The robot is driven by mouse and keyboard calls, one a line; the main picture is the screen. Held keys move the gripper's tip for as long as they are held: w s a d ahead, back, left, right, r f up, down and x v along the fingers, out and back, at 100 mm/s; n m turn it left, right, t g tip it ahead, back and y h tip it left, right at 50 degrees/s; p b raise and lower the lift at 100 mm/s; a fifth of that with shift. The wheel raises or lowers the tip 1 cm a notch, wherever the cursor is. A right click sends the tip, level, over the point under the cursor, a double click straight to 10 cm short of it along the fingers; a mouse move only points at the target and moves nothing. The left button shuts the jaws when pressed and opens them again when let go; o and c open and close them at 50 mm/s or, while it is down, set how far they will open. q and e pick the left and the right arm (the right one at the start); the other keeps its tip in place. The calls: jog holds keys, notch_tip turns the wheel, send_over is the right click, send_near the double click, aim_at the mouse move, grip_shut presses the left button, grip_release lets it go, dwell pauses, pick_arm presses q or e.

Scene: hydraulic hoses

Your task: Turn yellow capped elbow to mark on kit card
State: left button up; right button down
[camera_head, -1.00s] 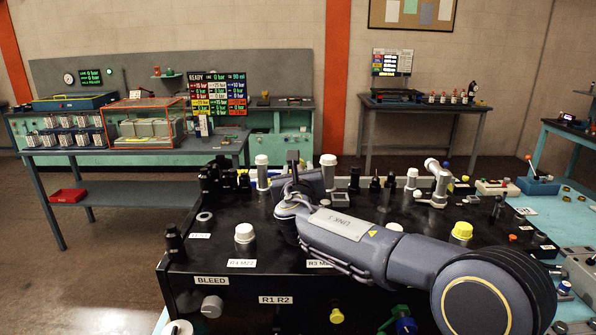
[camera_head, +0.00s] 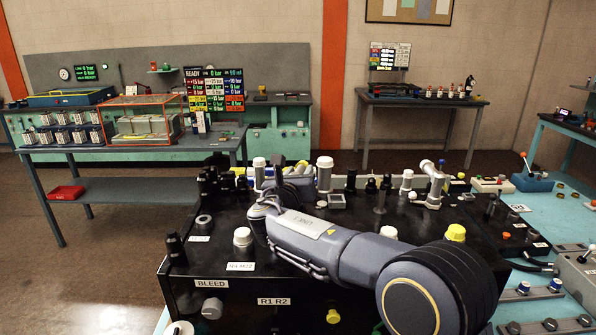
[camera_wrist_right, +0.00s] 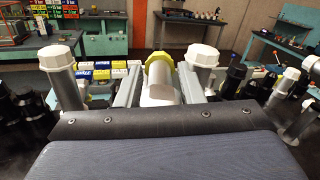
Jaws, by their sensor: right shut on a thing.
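The yellow capped elbow shows in the right wrist view as a pale grey body with a yellow cap (camera_wrist_right: 159,72), between the two grey fingers of my right gripper (camera_wrist_right: 158,88). The gripper is shut on it. In the head view my right gripper (camera_head: 290,178) is at the back of the black bench block (camera_head: 225,283), mostly hidden behind my own arm. A bit of yellow cap (camera_head: 301,165) shows just beyond it. The elbow's lower end and any mark beside it are hidden. I cannot make out the kit card. My left gripper is not in view.
White-capped posts stand close on both sides of my right gripper, one on the left (camera_wrist_right: 58,70) and one on the right (camera_wrist_right: 200,68). A separate yellow cap (camera_head: 455,232) stands to the right of my arm. A grey valve-like fitting (camera_head: 432,185) stands at the back right.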

jog(key=c, duration=1.1)
grip_release()
jog(key=shift+s, duration=0.1)
jog(key=shift+s+a, duration=0.2)
jog(key=shift+s, duration=0.1)
jog(key=b+v, duration=0.2)
jog(key=v, duration=0.5)
jog(key=shift+d+b, duration=0.1)
jog(key=shift+b, duration=0.25)
